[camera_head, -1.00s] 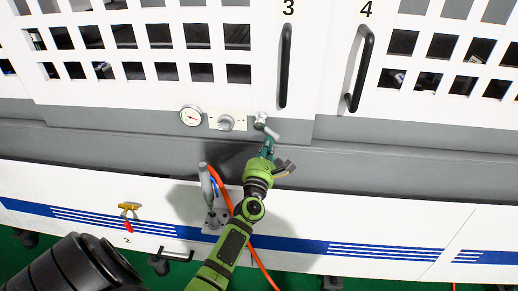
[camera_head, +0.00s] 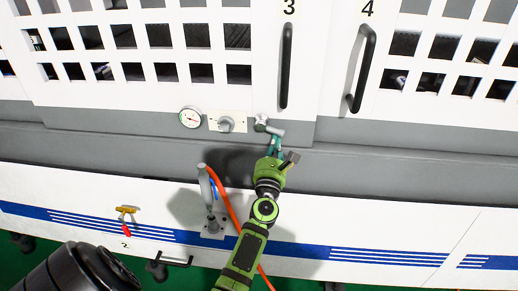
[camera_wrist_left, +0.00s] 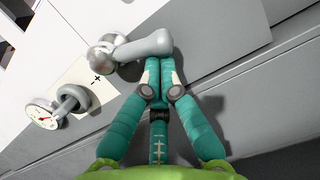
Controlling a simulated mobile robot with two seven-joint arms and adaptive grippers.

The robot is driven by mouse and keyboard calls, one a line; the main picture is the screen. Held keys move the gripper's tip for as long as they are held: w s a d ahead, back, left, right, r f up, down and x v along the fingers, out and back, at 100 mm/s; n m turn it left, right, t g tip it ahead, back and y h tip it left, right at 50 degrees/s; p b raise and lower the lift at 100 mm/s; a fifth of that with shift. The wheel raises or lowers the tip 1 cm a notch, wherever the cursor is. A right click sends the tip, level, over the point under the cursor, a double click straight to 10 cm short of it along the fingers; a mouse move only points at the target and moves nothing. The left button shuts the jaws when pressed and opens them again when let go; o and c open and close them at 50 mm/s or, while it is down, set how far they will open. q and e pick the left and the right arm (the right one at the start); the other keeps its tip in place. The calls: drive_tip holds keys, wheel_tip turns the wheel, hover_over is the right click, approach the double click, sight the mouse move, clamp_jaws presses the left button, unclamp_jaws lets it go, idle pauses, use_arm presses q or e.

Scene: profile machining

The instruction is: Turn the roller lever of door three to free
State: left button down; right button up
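The grey roller lever (camera_head: 272,128) sits on the grey strip below and left of the door three handle (camera_head: 286,66). Its arm points right and slightly down from its round pivot. In the left wrist view the lever (camera_wrist_left: 142,48) lies across just beyond my fingertips. My left gripper (camera_head: 277,143) is at the lever's free end, from below. In the wrist view the two teal fingers of the left gripper (camera_wrist_left: 160,68) are together, with nothing seen between them. The fingertips touch or nearly touch the lever; I cannot tell which. My right gripper is not in view.
A round gauge (camera_head: 190,118) and a knob on a pale plate (camera_head: 226,123) are left of the lever. A grey upright handle (camera_head: 206,188) and an orange hose (camera_head: 224,194) stand beside my left arm. The door four handle (camera_head: 361,69) is at the right.

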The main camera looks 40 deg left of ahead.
use_arm(q)
drive_tip(key=shift+w+d+r+n, duration=0.1)
drive_tip(key=shift+r+n, duration=0.2)
drive_tip(key=shift+n, duration=0.2)
drive_tip(key=shift+w+d+r, duration=0.1)
drive_tip(key=shift+d+r, duration=0.1)
drive_tip(key=shift+r, duration=0.05)
idle(0.3)
drive_tip(key=shift+f, duration=0.1)
idle(0.4)
